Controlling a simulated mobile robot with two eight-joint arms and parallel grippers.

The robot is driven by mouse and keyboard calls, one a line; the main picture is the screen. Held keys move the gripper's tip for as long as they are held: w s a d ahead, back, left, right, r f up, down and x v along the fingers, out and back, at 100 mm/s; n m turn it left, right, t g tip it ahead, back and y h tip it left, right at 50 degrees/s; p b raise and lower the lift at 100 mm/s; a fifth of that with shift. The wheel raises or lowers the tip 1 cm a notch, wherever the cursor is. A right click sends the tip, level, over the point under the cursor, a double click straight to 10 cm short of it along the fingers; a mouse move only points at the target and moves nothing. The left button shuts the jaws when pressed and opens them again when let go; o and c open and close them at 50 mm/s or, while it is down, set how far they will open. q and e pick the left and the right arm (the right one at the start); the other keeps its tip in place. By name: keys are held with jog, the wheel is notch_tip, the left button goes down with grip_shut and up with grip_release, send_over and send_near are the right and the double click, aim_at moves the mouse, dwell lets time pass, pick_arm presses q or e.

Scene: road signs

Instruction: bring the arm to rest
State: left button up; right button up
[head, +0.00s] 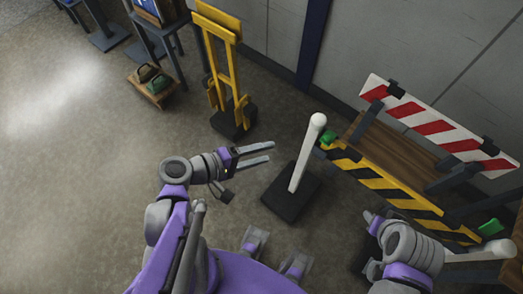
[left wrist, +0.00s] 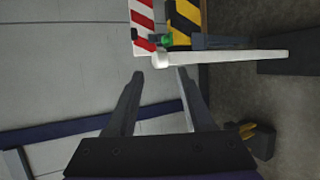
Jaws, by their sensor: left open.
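My left gripper (head: 271,152) is open and empty, held above the floor left of a white post (head: 307,152). The post stands upright on a dark square base (head: 290,196). In the left wrist view the two fingers (left wrist: 160,74) are spread with nothing between them. The post (left wrist: 225,57) crosses sideways beyond the tips there, and its rounded end shows near them. My right arm (head: 408,250) is at the lower right in the head view; I cannot make out its fingers.
A striped barrier rack (head: 435,125) with a wooden shelf (head: 385,148) stands at the right by the wall. A yellow upright frame (head: 222,65) stands behind the left gripper. A low wooden stand (head: 152,90) holds small items. The floor (head: 70,190) at left is clear.

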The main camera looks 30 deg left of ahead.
dwell(0.4)
pick_arm(q)
jog(key=a+m+g+y+p, duration=0.1)
jog(key=m+g+y, duration=0.1)
jog(key=m, duration=0.2)
jog(key=r+m+g+y+p, duration=0.1)
jog(key=m+y, duration=0.2)
jog(key=m, duration=0.1)
jog(key=a+m+g+y+p, duration=0.1)
jog(key=m+g+y, duration=0.1)
jog(key=m+y, duration=0.1)
jog(key=shift+s+a+r+m+g+p, duration=0.1)
jog(key=shift+a+r+m+g+p, duration=0.15)
jog(key=shift+m, duration=0.65)
